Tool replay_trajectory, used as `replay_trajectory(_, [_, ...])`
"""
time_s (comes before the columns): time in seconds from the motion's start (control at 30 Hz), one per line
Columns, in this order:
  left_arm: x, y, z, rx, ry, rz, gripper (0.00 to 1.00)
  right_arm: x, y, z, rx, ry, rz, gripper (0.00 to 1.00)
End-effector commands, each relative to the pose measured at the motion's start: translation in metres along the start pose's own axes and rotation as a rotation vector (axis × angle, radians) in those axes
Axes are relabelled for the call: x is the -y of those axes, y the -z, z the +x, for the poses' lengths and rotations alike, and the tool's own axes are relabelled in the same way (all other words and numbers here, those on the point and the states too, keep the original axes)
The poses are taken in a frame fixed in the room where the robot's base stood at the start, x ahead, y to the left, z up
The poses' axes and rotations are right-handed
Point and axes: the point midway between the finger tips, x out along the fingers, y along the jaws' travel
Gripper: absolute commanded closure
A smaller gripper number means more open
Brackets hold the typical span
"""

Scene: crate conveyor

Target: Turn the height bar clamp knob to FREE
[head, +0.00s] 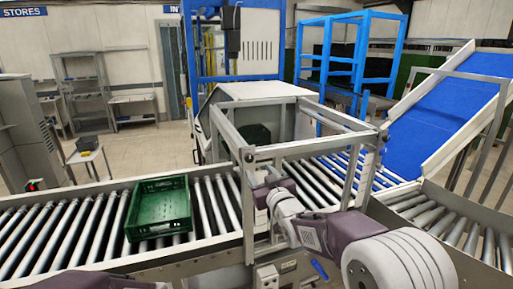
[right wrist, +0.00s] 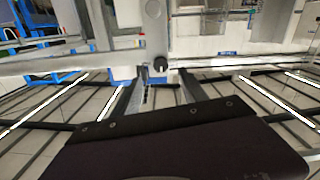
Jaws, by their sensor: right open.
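In the right wrist view a small black round knob (right wrist: 160,65) sits on a pale metal frame part, just beyond my fingertips and between them in the picture. I cannot read its marking or setting. My right gripper (right wrist: 163,77) is open, with its two fingers on either side of the knob in the picture; no contact is clear. In the head view my right gripper (head: 268,176) is by the near post of the metal frame (head: 249,185), below the height bar (head: 318,145). The knob cannot be made out there. My left gripper is out of view.
A green crate (head: 158,207) sits on the roller conveyor (head: 60,235), left of the frame. Another dark green crate (head: 256,133) shows behind the frame, by the grey machine hood. A blue belt incline (head: 440,115) rises at the right. A blue handle (head: 320,269) lies low near the front.

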Motion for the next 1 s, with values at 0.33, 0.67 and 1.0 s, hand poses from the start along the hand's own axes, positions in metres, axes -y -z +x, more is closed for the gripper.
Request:
replay_trajectory(0.33, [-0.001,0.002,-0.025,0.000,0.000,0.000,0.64,0.000,0.005,0.032,0.004,0.001,0.001,0.49])
replay_trajectory(0.67, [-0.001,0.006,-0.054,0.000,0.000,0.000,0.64,0.001,0.003,0.085,0.002,0.001,0.001,0.49])
replay_trajectory(1.0, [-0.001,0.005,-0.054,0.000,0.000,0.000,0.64,0.001,-0.001,0.090,0.001,0.001,0.001,0.52])
